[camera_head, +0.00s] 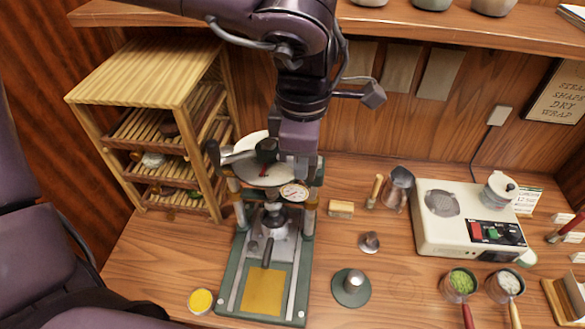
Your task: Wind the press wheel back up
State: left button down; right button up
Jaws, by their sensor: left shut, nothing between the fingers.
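The press stands left of the table's middle, with a green base (232,283), two upright posts and a round gauge (293,191). The press wheel (248,174) is a pale disc at its top, with a dark hub and a dark knob (212,153) at its left. My left gripper (299,172) points down at the wheel's right side, above the gauge. It is shut and empty; whether it touches the wheel I cannot tell. Its arm hides part of the wheel's right side. Below, the ram (273,217) hangs over a yellow plate (264,291). My right gripper is not in view.
A slatted wooden rack (150,75) stands close behind left. A steamer unit (440,240), a jug (398,188) and several small pots stand right. A green-based weight (351,286) and a yellow dish (201,300) flank the press. A shelf (400,27) overhangs the back.

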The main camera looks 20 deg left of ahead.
pick_arm(q)
jog(key=shift+s, duration=0.1)
dwell(0.4)
notch_tip(320, 180, up, 8)
jog(key=s+p, duration=0.1)
jog(key=p, duration=0.5)
jog(key=shift+s+a+f, duration=0.15)
jog(key=shift+s+f, duration=0.1)
